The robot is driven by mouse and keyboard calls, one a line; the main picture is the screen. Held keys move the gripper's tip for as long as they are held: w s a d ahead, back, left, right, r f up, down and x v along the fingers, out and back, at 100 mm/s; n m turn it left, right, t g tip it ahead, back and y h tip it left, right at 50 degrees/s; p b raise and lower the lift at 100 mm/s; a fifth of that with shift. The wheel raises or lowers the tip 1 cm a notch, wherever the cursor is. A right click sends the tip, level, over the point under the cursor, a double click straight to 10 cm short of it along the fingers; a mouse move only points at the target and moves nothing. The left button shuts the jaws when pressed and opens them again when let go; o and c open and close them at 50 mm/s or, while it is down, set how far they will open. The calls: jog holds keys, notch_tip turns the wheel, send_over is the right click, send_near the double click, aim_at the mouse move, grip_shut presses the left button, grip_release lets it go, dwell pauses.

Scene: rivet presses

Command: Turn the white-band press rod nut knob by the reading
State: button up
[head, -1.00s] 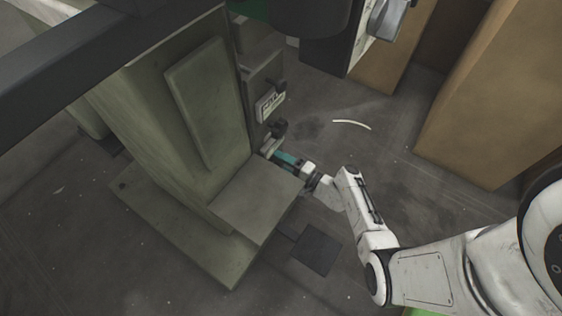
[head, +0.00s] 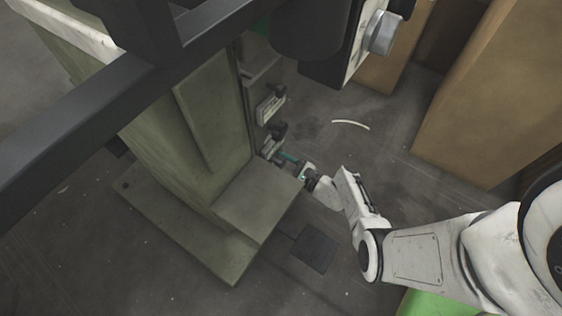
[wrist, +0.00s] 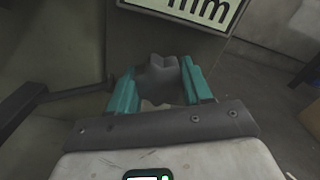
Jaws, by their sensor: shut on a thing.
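The grey-green press (head: 205,125) stands left of centre in the head view on a wide base plate. A dark lobed knob (wrist: 162,80) sits between the teal fingers of my gripper (wrist: 163,92) in the wrist view. My gripper is shut on this knob, low on the press's right face. My gripper also shows small in the head view (head: 287,158), where the knob is hard to make out. A pale plate (wrist: 195,8) with black "mm" lettering is above the fingers, partly cut off.
A dark pad (head: 314,249) lies on the floor by the base plate. A tan box-shaped block (head: 490,95) stands at the right. A thin curved white strip (head: 350,124) lies on the floor. A dark rod (wrist: 60,95) is left of my fingers. Open floor lies between press and block.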

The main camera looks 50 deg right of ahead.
jog(key=shift+d+f+m, duration=0.1)
jog(key=shift+m, duration=1.1)
jog(key=o, duration=1)
jog(key=shift+p, duration=0.3)
jog(key=shift+o, duration=0.2)
jog(key=s+p, duration=0.2)
jog(key=s, duration=0.9)
jog(key=shift+d, duration=0.15)
jog(key=shift+w, duration=0.1)
